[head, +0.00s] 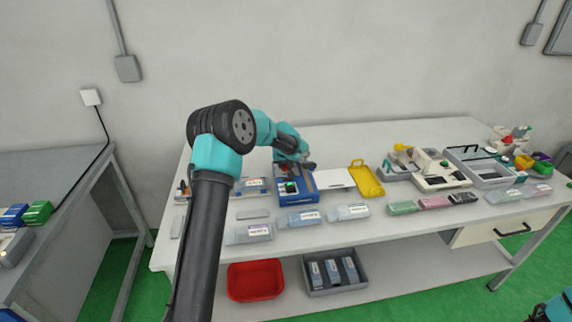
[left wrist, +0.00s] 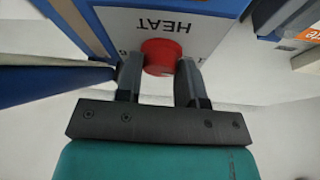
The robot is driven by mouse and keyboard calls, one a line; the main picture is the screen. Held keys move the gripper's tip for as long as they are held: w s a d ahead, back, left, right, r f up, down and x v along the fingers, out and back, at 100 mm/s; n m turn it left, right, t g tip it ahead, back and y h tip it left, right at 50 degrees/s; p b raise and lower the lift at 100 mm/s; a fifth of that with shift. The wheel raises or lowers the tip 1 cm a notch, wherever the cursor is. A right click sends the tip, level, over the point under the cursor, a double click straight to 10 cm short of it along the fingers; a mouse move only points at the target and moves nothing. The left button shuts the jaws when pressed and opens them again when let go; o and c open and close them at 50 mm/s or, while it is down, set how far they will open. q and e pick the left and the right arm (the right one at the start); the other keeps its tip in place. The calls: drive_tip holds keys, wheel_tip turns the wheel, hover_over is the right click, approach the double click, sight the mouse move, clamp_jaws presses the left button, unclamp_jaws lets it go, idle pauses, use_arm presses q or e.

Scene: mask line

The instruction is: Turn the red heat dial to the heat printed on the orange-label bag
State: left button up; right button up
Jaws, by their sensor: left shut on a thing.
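The red heat dial (left wrist: 161,57) sits on the white face of a blue machine (left wrist: 190,5), under the printed word HEAT, which appears upside down in the left wrist view. My left gripper (left wrist: 159,68) has its fingers on either side of the dial and is shut on it.
Several clear bags (head: 349,212) lie along the table's front. A yellow tray (head: 366,181) and a white plate (head: 333,179) lie right of the machine. A red bin (head: 256,281) and a grey bin (head: 334,290) are on the lower shelf. The table's back strip is clear.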

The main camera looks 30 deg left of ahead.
use_arm(q)
drive_tip(key=shift+c, duration=1.3)
drive_tip(key=shift+m, duration=0.4)
drive_tip(key=shift+a+m+h, duration=0.1)
drive_tip(key=shift+m+h, duration=0.7)
drive_tip(key=shift+m, duration=0.9)
drive_tip(key=m+h, duration=0.1)
drive_tip(key=m, duration=0.3)
drive_tip(key=shift+a+h, duration=0.1)
drive_tip(key=shift+h, duration=0.2)
drive_tip(key=m+h, duration=0.1)
drive_tip(key=m, duration=0.3)
drive_tip(key=shift+w+a+m+g+h, duration=0.1)
drive_tip(key=shift+m+g+h, duration=0.2)
drive_tip(key=shift+m+h, duration=0.1)
drive_tip(key=m, duration=0.2)
drive_tip(key=m+g+h, duration=0.1)
drive_tip(key=m, duration=0.1)
drive_tip(key=shift+m+g, duration=0.3)
drive_tip(key=shift+m, duration=0.1)
